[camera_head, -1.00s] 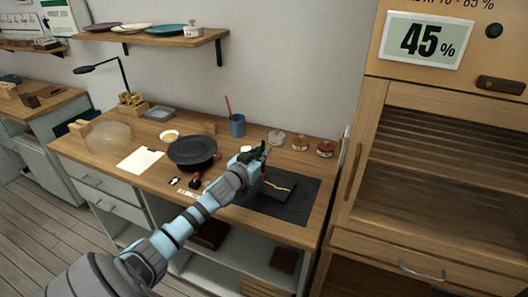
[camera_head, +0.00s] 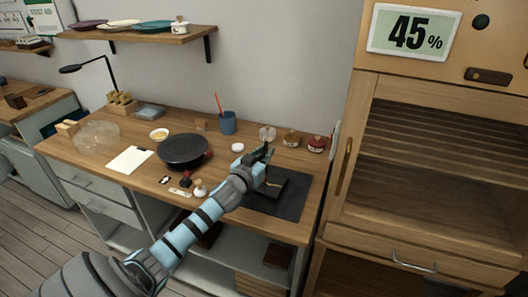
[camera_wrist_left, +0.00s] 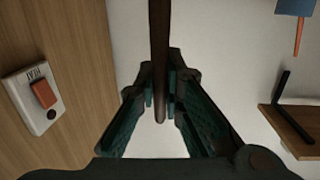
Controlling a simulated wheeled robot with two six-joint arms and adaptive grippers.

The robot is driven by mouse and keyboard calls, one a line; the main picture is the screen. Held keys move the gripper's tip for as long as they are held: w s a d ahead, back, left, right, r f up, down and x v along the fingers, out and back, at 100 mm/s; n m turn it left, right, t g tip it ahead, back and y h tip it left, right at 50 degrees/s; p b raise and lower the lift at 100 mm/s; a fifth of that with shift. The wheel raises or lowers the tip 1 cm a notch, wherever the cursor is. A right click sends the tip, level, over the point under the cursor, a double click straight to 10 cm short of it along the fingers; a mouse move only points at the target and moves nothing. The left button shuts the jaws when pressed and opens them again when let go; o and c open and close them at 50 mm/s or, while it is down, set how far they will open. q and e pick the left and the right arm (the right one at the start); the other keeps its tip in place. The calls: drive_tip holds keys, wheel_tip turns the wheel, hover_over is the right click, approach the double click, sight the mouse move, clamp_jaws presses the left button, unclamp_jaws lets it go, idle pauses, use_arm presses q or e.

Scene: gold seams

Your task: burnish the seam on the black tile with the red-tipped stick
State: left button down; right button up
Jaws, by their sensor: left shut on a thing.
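The black tile (camera_head: 274,194) lies on a dark mat (camera_head: 291,207) at the right end of the bench, with a gold seam (camera_head: 273,184) across it. My left gripper (camera_head: 262,155) is over the tile's back left side in the head view, and the wrist hides part of the tile. In the left wrist view the gripper (camera_wrist_left: 160,95) is shut on a dark brown stick (camera_wrist_left: 159,50), with the rounded end between the fingers. No red tip shows on the stick. I cannot tell whether the stick touches the tile. My right gripper is not in view.
A black pan-like turntable (camera_head: 184,150), a white card (camera_head: 130,159) and a blue cup (camera_head: 228,123) stand left of the tile.

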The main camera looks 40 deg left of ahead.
use_arm(q)
drive_tip(key=shift+w+d+p, duration=0.8)
drive_tip(key=shift+w+d, duration=0.2)
drive_tip(key=shift+d, duration=2.6)
wheel_tip(320, 180, up, 8)
drive_tip(key=p, duration=0.7)
drive_tip(key=shift+f, duration=0.15)
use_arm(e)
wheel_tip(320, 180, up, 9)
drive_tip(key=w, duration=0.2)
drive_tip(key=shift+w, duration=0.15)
